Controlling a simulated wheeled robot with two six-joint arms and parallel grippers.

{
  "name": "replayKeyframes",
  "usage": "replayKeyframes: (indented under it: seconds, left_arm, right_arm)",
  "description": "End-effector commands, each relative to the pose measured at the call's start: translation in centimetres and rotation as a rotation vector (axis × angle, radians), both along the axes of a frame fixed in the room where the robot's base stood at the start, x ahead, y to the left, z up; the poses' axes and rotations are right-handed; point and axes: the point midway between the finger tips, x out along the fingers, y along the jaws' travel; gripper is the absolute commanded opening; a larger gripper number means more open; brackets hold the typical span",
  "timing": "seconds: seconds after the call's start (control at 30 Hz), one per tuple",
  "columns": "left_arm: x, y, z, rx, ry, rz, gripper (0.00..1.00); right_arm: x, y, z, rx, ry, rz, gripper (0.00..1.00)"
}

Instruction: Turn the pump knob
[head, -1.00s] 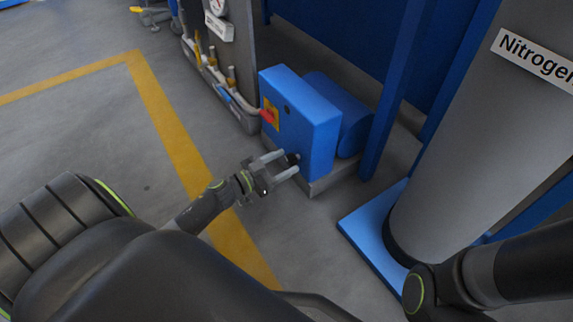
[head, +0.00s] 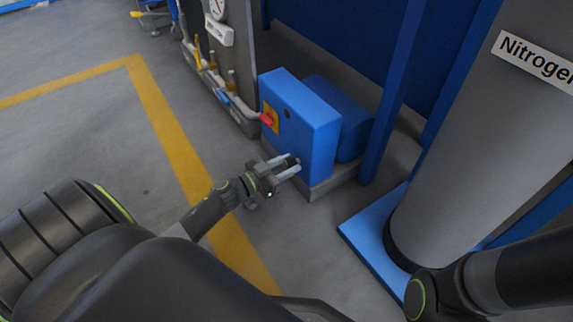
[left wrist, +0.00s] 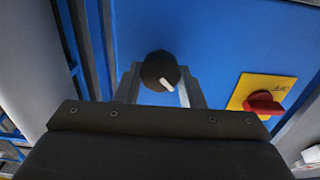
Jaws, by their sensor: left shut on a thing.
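The blue pump box (head: 306,128) stands on the floor, with a black round knob low on its front face. In the left wrist view the knob (left wrist: 160,71) is black with a white pointer mark slanting down to the right. My left gripper (head: 289,166) is shut on the knob, one finger on each side of it; the fingers (left wrist: 160,85) also show in the left wrist view. A red switch (left wrist: 263,104) on a yellow plate is on the same face, apart from the gripper. My right gripper is not in view.
A blue cylinder (head: 338,118) sits behind the box. A grey Nitrogen tank (head: 470,150) on a blue base (head: 365,230) stands at right. Pipes and a gauge (head: 217,8) are beyond the box. The floor in front, with a yellow line (head: 165,125), is clear.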

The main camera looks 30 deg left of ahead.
Motion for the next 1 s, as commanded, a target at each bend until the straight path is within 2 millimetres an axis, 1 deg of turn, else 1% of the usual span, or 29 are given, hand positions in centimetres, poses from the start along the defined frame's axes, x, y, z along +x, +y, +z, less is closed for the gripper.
replayKeyframes:
  seconds: [0.27, 0.6, 1.0]
  left_arm:
    - [-0.1, -0.1, 0.1, 0.1, -0.04, 0.0, 0.12]
    - [-0.1, -0.1, 0.0, 0.357, -0.146, 0.0, 0.12]
    - [-0.2, -0.3, -0.1, 0.622, -0.257, -0.001, 0.12]
  right_arm:
    - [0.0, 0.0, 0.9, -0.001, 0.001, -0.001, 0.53]
    - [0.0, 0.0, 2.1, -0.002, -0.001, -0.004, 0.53]
    - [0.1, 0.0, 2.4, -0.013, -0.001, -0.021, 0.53]
